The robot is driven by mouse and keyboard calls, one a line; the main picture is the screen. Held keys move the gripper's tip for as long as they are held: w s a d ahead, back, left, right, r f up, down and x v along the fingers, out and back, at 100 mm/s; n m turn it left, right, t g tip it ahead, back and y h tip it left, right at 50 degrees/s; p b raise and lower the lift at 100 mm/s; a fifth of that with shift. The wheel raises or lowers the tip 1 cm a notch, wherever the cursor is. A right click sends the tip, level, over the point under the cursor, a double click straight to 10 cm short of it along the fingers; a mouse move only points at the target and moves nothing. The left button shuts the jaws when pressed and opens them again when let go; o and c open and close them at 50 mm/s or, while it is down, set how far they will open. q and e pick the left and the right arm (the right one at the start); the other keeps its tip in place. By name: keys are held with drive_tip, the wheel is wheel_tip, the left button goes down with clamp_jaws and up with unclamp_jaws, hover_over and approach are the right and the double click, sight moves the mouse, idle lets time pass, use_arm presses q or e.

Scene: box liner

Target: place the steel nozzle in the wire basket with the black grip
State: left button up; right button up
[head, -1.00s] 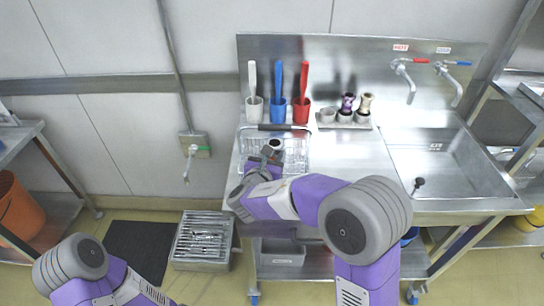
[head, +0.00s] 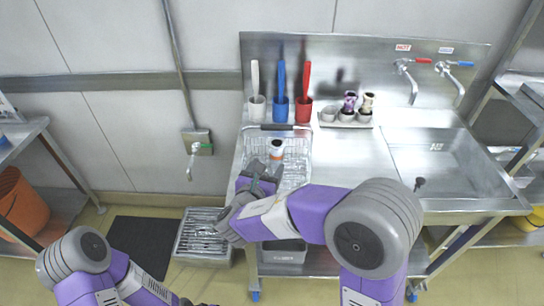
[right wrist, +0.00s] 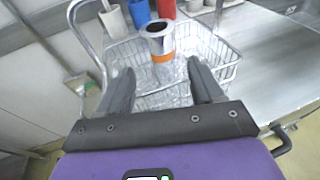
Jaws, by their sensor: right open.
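The steel nozzle (head: 276,148), with an orange band, stands upright inside the wire basket (head: 297,160) on the steel counter. In the right wrist view, the nozzle (right wrist: 158,45) is in the basket (right wrist: 219,53), its flared mouth up. The basket's black grip (head: 280,127) lies along its far side in the head view. My right gripper (head: 268,169) is open and empty, on the near side of the nozzle. In the right wrist view, the fingers of my right gripper (right wrist: 163,84) are spread wide, apart from the nozzle. My left gripper is out of view; only its arm shows at lower left.
White, blue (head: 280,110) and red (head: 303,110) cups with brushes stand behind the basket. A holder with small nozzles (head: 347,117) is right of them. The sink (head: 440,160) is at right. A floor grate (head: 203,238) lies below left. Counter between basket and sink is clear.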

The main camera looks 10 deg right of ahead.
drive_tip(key=shift+p+v, duration=0.3)
drive_tip(key=shift+v, duration=2)
